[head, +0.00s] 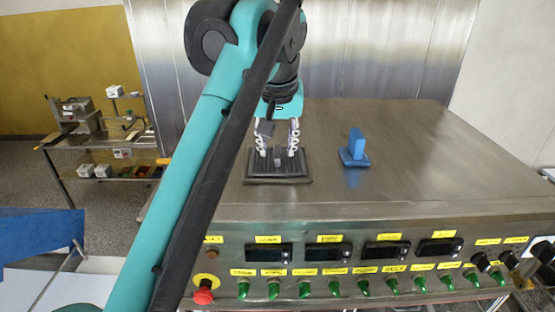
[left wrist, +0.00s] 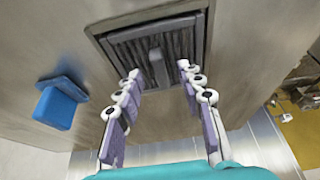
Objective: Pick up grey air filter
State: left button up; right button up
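The grey air filter (head: 278,174) is a dark, ribbed square plate with a small upright grip in its middle. It lies on the steel top of the machine. It also shows in the left wrist view (left wrist: 180,42). My left gripper (head: 278,153) is over the filter, pointing down, with its two fingers apart. In the left wrist view the fingertips (left wrist: 159,72) stand on either side of the filter's grip, with gaps on both sides. Whether they have reached the grip's height is hard to tell. My right gripper is not in view.
A blue block with a flat base (head: 355,150) stands right of the filter on the steel top (head: 420,150). A front panel (head: 350,275) has displays, green switches and a red button (head: 203,296). Free room lies right of the blue block. A side table (head: 95,150) stands at far left.

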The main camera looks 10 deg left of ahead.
aim_at(277, 155)
pick_arm(q)
jog(key=shift+x, duration=1.2)
grip_shut()
jog(key=shift+s, duration=0.1)
notch_tip(277, 155, up, 9)
jog(key=shift+f+p, duration=0.15)
jog(key=shift+p, duration=0.95)
jog(key=shift+r+p, duration=0.35)
jog(key=shift+r, duration=0.25)
